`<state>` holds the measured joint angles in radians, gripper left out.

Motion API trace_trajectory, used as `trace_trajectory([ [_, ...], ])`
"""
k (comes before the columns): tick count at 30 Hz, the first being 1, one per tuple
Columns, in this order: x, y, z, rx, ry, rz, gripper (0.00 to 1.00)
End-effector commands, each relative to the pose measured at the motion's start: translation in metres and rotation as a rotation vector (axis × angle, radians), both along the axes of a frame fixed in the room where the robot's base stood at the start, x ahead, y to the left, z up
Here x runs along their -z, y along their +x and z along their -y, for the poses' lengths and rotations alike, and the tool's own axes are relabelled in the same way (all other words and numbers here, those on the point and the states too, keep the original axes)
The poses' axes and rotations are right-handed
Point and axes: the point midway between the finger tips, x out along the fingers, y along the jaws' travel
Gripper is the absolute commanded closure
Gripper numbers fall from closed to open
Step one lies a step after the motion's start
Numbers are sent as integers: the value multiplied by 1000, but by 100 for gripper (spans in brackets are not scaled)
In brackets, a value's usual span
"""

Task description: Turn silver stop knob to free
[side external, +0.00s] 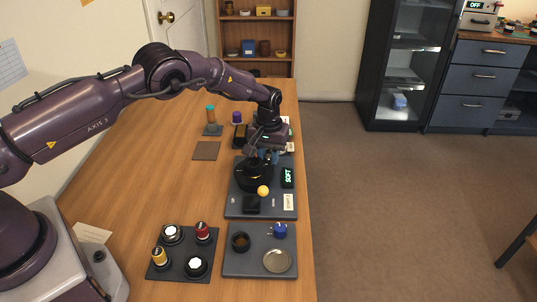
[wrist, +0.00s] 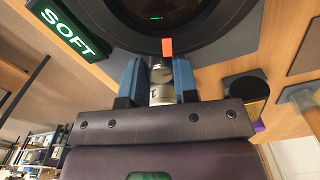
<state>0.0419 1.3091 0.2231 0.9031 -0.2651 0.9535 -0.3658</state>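The silver stop knob (wrist: 160,82) sits at the near edge of a large black round housing (wrist: 215,28) in the wrist view. My gripper (wrist: 160,74) has its two blue fingers on either side of the knob, appearing to touch it. A small orange-red mark (wrist: 168,46) shows on the housing just beyond the knob. A lit green sign (wrist: 67,32) reads SOFT. In the side view my gripper (side external: 266,156) is low at the back of the black housing (side external: 250,177), and the knob is hidden there.
The housing stands on a grey board (side external: 235,210) with a yellow ball (side external: 263,191). In front are a grey tray (side external: 238,268) with a blue-topped part (side external: 280,230) and a dark plate (side external: 178,273) with several knobs. Bare wood lies left of the board.

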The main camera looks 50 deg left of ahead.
Motion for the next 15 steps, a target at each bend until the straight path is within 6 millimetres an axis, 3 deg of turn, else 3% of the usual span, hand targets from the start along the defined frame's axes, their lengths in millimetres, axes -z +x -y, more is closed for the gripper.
trace_trajectory([
  [1,0,0,0,-1,0,1,61],
  [3,0,0,0,-1,0,1,47],
  [11,-1,0,0,1,0,1,47],
  [15,-10,1,0,1,0,4,47],
])
